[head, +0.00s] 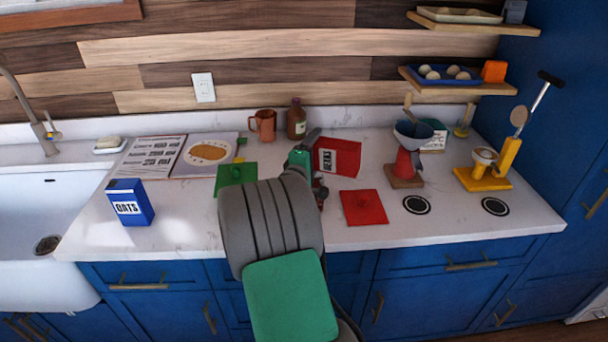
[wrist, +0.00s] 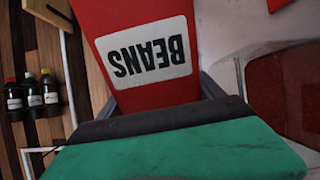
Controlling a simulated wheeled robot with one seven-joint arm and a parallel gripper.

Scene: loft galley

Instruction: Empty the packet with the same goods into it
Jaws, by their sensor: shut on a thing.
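A red packet labelled BEANS (head: 340,156) is over the middle of the counter, slightly tilted. It fills the upper middle of the wrist view (wrist: 152,48), its label upside down there. My gripper (head: 308,165) is shut on this packet at its left side; I cannot tell if the packet touches the counter. A blue packet labelled OATS (head: 128,203) stands at the counter's left. A grinder-like device with a red body and a dark funnel bowl (head: 412,132) stands on a wooden base to the right of the packet; the bowl's contents are unclear.
A green mat (head: 235,175) and a red mat (head: 366,207) lie on the counter (head: 170,235). A yellow press with a cup (head: 487,170) stands at the right. A brown mug (head: 263,124) and bottle (head: 296,119) are behind. An open book (head: 181,156) lies left; a sink (head: 45,215) is beyond.

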